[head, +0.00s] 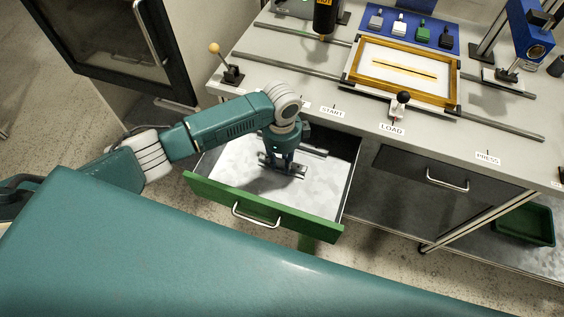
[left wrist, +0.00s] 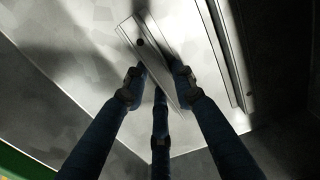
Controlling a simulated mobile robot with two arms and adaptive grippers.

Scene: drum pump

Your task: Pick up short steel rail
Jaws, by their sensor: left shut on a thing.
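In the head view my left gripper (head: 283,166) points down inside the open drawer (head: 226,192) and largely hides the rail. I cannot tell whether the rail touches the drawer floor. My right gripper is not in view.
The green drawer front (head: 300,221) and the worktop edge (head: 340,122) bound the opening. A lever with a dark knob (head: 401,102) stands above on the worktop.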

